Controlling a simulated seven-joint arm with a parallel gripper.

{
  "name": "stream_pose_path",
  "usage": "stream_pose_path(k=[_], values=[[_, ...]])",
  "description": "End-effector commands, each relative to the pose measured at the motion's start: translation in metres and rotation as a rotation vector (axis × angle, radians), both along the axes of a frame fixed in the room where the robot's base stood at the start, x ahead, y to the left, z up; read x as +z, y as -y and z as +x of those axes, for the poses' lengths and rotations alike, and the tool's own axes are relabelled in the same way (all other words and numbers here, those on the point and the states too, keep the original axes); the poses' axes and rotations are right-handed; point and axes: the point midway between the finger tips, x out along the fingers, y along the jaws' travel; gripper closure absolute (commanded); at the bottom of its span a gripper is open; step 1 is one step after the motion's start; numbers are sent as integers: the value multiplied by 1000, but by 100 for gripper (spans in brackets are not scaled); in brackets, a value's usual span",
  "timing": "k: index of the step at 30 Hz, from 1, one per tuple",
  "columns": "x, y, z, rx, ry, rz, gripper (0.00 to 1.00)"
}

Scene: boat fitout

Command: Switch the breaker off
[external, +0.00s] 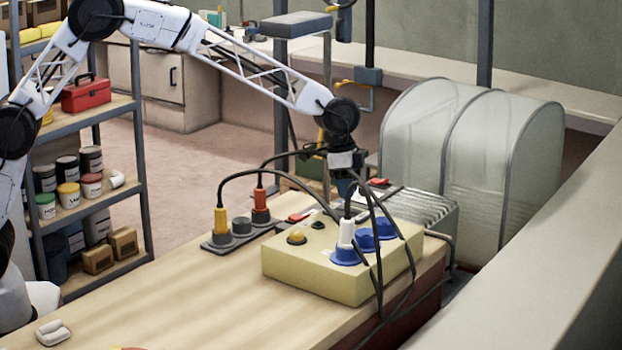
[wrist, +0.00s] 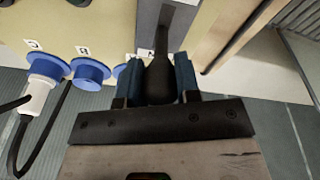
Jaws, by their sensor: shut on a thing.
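My gripper (wrist: 158,92) is shut on a dark, bulb-ended handle (wrist: 160,76) in the wrist view. The handle narrows away from the camera towards a grey plate (wrist: 178,16) by the cream box; it looks like the breaker lever, though no label on it is readable. In the external view my gripper (external: 345,176) is over the far side of the cream box (external: 318,280), and the handle cannot be made out there. The box carries a yellow knob (external: 296,237) and a row of blue sockets (external: 365,240).
A white plug (external: 347,232) with a dark cable stands in the nearest blue socket. A grey power strip (external: 228,238) with yellow and orange plugs lies left of the box. The wooden bench (external: 190,290) is mostly clear at its near left.

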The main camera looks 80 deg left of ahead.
Motion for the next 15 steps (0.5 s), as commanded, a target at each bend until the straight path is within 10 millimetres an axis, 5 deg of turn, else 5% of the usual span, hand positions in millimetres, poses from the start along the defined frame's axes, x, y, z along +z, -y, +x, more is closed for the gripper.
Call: stream_pose_path(k=[15], values=[[-2,-16,-15,3,202,-201,100]])
